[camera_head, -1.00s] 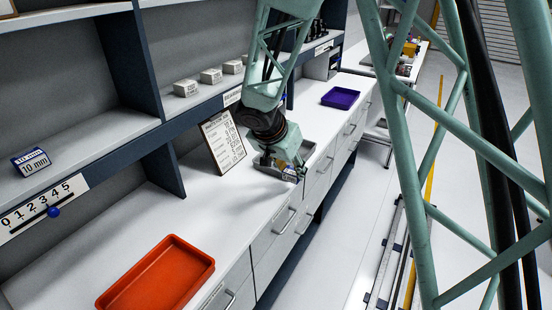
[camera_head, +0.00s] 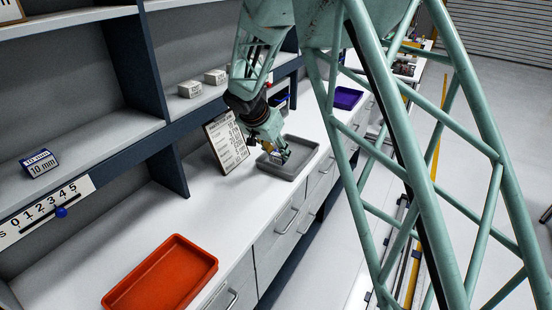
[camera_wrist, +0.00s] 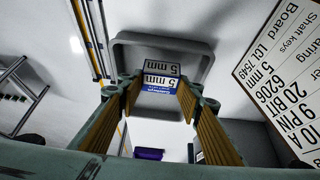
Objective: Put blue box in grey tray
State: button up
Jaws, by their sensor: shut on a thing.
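My gripper (camera_head: 281,155) is over the grey tray (camera_head: 314,149) on the white counter. It is shut on a small blue and white box (camera_head: 285,154). In the wrist view the box (camera_wrist: 160,86) reads "5 mm" and sits between the yellow-padded fingertips (camera_wrist: 159,80). The grey tray's rim (camera_wrist: 130,40) frames the box there. The box appears within the tray's outline, but I cannot tell whether it touches the tray floor. The arm and gripper hide part of the tray in the head view.
A printed board (camera_head: 226,142) stands close left of the tray. A red tray (camera_head: 162,275) lies at the near counter and a purple tray (camera_head: 347,98) farther back. A "10 mm" blue box (camera_head: 39,163) and white boxes (camera_head: 190,89) sit on the shelf. Counter between the trays is clear.

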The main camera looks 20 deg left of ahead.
aim_at(274, 155)
jog(key=shift+w+a, duration=0.45)
jog(key=shift+f, duration=0.1)
jog(key=shift+f, duration=1.65)
jog(key=shift+f+b, duration=0.15)
jog(key=shift+b, duration=0.3)
jog(key=o, duration=0.9)
jog(key=shift+r+p, duration=0.2)
jog(key=shift+p, duration=0.15)
jog(key=v, duration=1.2)
jog(key=shift+f+p, duration=0.1)
jog(key=shift+p, duration=0.25)
